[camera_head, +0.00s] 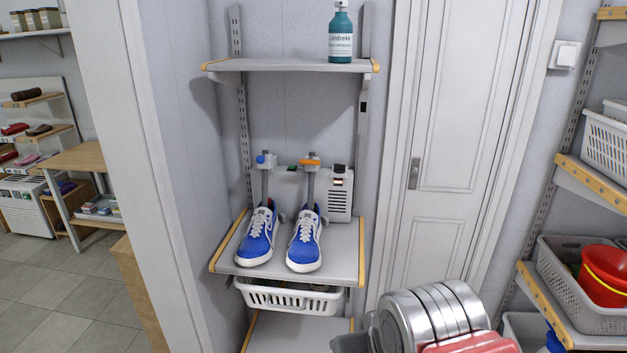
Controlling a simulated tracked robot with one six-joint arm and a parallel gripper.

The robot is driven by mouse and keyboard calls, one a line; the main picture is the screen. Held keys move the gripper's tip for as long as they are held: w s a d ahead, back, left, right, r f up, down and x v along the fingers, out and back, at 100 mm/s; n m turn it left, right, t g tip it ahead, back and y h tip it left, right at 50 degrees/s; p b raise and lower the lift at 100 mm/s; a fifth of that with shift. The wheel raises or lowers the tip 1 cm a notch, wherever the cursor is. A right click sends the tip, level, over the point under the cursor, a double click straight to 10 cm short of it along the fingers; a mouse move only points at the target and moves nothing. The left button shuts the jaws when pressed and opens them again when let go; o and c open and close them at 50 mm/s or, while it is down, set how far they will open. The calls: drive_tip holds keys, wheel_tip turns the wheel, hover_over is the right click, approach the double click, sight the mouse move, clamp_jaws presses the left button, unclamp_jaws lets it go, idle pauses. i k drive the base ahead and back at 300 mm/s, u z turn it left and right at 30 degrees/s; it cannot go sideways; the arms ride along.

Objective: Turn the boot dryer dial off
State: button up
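The boot dryer (340,196) is a light grey vented box on the middle wall shelf, right of two upright grey tubes. A blue-and-white shoe sits at each tube's foot, the left shoe (257,237) and the right shoe (305,240). A small white head with a blue knob (263,160) tops the left tube. An orange piece (310,162) tops the right tube. Small dark and red parts show on the box's upper front. I cannot tell which part is the dial or how it is set. My gripper's fingers are not visible; only silver and red arm parts show at bottom right.
The shelf (338,262) has a yellow-edged side. A white basket (290,297) hangs beneath it. A teal bottle (341,35) stands on the upper shelf (285,65). A white door (455,130) is to the right, then shelves with a grey basket (580,300) and red bucket (606,275).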

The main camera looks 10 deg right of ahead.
sight(338, 167)
drive_tip(key=u, duration=0.3)
drive_tip(key=k, duration=0.7)
drive_tip(key=u, duration=0.5)
drive_tip(key=k, duration=0.65)
drive_tip(key=u, duration=0.35)
drive_tip(key=i, duration=1.2)
drive_tip(key=z, duration=0.35)
drive_tip(key=i, duration=0.7)
drive_tip(key=z, duration=0.75)
drive_tip(key=i, duration=0.6)
drive_tip(key=z, duration=0.25)
